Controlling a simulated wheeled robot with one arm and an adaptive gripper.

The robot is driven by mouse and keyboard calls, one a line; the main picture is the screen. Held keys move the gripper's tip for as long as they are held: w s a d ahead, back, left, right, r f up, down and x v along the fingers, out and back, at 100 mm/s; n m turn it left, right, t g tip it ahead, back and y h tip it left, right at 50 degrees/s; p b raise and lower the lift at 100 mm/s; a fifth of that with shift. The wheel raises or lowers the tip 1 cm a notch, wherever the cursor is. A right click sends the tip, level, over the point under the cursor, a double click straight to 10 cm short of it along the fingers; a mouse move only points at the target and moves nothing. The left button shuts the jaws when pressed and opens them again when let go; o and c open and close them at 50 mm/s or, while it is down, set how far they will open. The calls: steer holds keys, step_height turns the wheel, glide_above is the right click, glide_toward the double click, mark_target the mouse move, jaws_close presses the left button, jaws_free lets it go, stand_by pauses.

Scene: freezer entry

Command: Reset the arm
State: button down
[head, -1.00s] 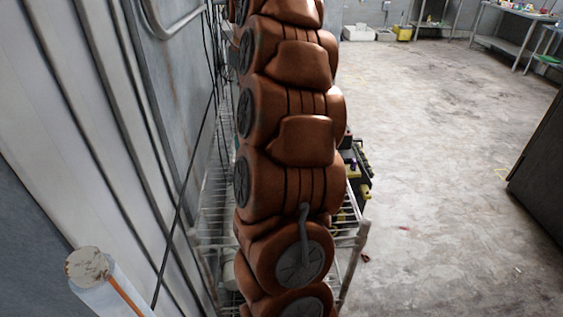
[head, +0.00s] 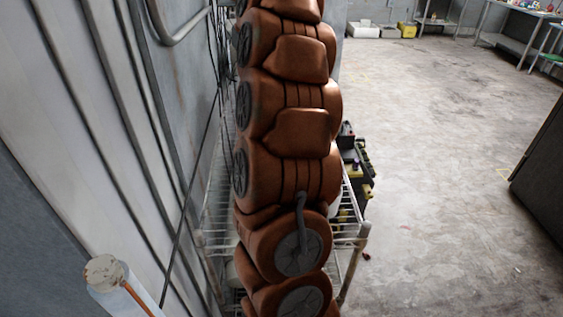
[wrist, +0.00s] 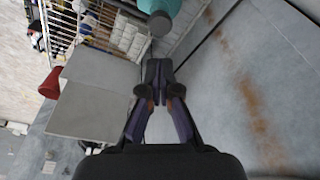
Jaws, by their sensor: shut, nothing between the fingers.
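In the wrist view my gripper (wrist: 159,70) is shut, with its dark fingers together and nothing seen between them. Below and beyond its tips are a teal object (wrist: 163,8) and white block-like items (wrist: 118,38). In the head view my brown arm fills the middle from top to bottom, and my gripper is not visible there.
A grey metal wall (head: 120,130) with a bent pipe handle (head: 165,30) stands close on the left. A wire rack (head: 350,235) stands behind my arm, with dark and yellow items (head: 356,165). Open floor (head: 440,170) lies right, with a dark cabinet (head: 540,170) at its edge.

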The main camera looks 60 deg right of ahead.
stand_by(0.3)
steer(key=s+a+f+n+g+y, duration=0.15)
steer(key=a+f, duration=0.25)
steer(key=a, duration=0.9)
steer(key=s+a+f+n, duration=0.2)
steer(key=s+a+f, duration=0.1)
steer(key=a, duration=1)
steer(key=s+a+f+g, duration=0.1)
steer(key=s+a+f, duration=0.4)
steer(key=s, duration=0.5)
steer(key=s+a+f+g, duration=0.1)
steer(key=s+a+f, duration=0.5)
steer(key=s+f, duration=0.2)
steer(key=shift+s+n+h, duration=0.35)
steer(key=shift+s, duration=0.55)
